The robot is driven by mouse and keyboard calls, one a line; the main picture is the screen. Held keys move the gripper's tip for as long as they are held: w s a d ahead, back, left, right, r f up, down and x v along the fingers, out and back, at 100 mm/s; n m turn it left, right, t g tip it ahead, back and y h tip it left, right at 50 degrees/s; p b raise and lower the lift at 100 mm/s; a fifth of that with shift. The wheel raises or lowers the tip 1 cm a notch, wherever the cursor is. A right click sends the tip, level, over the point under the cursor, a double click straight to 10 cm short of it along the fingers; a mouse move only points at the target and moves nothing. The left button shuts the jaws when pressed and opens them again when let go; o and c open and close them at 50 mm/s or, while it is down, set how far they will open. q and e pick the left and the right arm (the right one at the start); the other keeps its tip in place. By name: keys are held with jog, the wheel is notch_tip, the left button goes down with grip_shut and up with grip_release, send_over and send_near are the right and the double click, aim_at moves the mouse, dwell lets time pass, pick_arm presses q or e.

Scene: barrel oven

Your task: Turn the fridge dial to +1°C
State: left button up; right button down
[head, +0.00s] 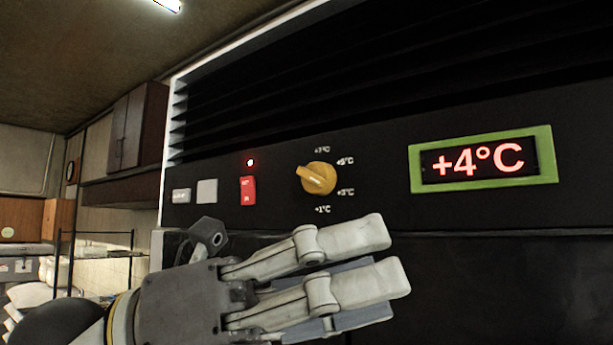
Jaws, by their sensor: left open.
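The fridge dial (317,178) is a round yellow-orange knob on the black front panel, in the middle of the head view. Its raised grip is tilted, its lower end toward the right. Small white marks, including +5°C, +3°C and +1°C, stand around its right side and below it. The display (481,160) in a green frame reads +4°C in red. My left gripper (395,262) is open and empty, below and to the right of the dial, its fingers pointing right. It is apart from the dial. My right gripper is not in view.
A red switch (248,190) with a small red light above it sits left of the dial. Two pale plates (207,191) are further left. Dark vent slats (380,70) run above the panel. A brown cabinet (138,130) hangs on the wall at the left.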

pick_arm(q)
jog(key=t+y, duration=0.2)
jog(key=t, duration=0.1)
jog(key=n+t+y, duration=0.5)
jog(key=t+y, duration=0.3)
jog(key=t, duration=0.4)
send_near(307, 178)
jog(key=p+x, duration=0.5)
jog(key=x, duration=0.3)
jog(key=shift+w+d+r+p, duration=0.1)
jog(key=shift+d+r+p, duration=0.1)
jog(key=shift+p, duration=0.1)
jog(key=shift+w+d+f+p, duration=0.2)
jog(key=shift+w+d+p, duration=0.1)
jog(key=shift+w+d, duration=0.25)
jog(key=shift+w+a, duration=0.1)
jog(key=shift+a, duration=0.05)
jog(key=shift+c, duration=0.2)
